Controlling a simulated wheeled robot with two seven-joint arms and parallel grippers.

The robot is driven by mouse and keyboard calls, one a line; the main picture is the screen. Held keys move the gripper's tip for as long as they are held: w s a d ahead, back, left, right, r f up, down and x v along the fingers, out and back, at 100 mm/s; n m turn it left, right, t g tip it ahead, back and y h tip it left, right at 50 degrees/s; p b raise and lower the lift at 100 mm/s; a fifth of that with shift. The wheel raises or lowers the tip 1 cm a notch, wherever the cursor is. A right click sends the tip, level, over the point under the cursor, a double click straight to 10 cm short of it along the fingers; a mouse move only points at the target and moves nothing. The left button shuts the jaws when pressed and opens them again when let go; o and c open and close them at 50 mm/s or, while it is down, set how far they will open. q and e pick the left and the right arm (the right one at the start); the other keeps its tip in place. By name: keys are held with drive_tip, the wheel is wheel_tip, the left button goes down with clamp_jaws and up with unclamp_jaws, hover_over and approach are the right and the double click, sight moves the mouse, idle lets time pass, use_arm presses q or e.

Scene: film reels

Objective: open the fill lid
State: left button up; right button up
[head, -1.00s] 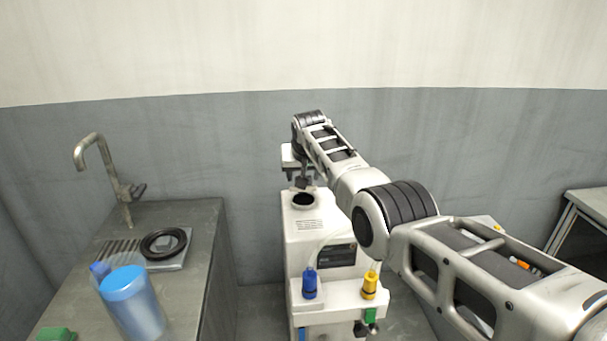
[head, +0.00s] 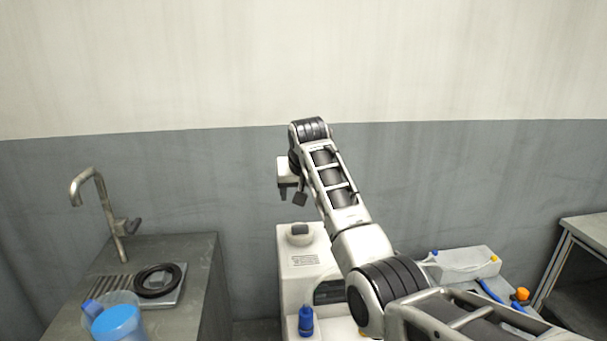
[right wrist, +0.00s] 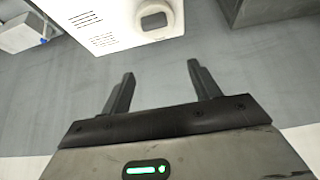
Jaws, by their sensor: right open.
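The white machine (head: 292,276) stands at the centre of the head view, partly hidden by my right arm. The round white fill lid (head: 300,234), with a dark square-like part, is on its top and looks shut. The machine (right wrist: 103,30) and the lid (right wrist: 172,17) also show at the top of the right wrist view. My right gripper (head: 291,196) is above the lid and apart from it. In the right wrist view the gripper (right wrist: 159,72) is open with nothing between its fingers. My left gripper is not in view.
A grey counter (head: 190,250) with a tap (head: 103,205), a black ring (head: 158,280) and a blue-lidded container (head: 118,322) stands at the left. A blue bottle (head: 306,321) is on the machine's front. A white box (head: 462,262) and a table (head: 588,232) are at the right.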

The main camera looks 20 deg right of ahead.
use_arm(q)
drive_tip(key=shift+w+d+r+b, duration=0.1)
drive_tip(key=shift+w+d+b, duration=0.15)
drive_tip(key=shift+b, duration=0.15)
use_arm(e)
drive_tip(key=v, duration=0.7)
drive_tip(key=shift+r, duration=0.15)
